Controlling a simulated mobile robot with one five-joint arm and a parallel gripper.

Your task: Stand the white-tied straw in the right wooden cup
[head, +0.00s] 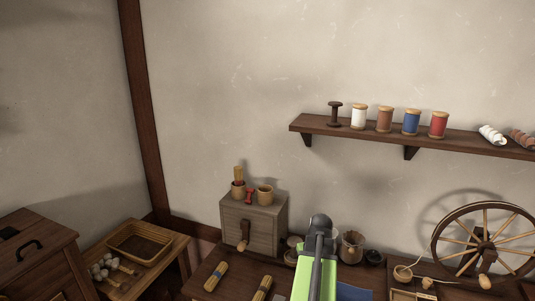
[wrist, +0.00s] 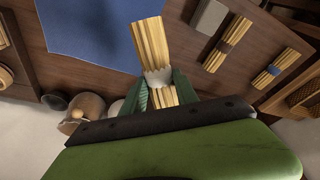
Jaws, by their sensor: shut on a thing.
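My gripper (wrist: 161,90) is shut on the white-tied straw (wrist: 150,42) in the wrist view. The pale bundle's white tie sits right at the green fingers, and one end points away from me. The head view shows only my arm; the jaws and held straw are hidden there. The right wooden cup (head: 264,196) stands upright on top of a grey wooden chest, with no straw rising from it. The left wooden cup (head: 238,191) beside it holds a straw bundle (head: 239,173). Neither cup can be made out for certain in the wrist view.
A small red item (head: 249,197) lies between the cups on the chest (head: 252,228). A blue-tied bundle (head: 216,275) and a brown-tied bundle (head: 262,289) lie on the table below. A blue cloth (wrist: 85,35) lies beneath the held straw. Jars (head: 351,246) stand right of the chest.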

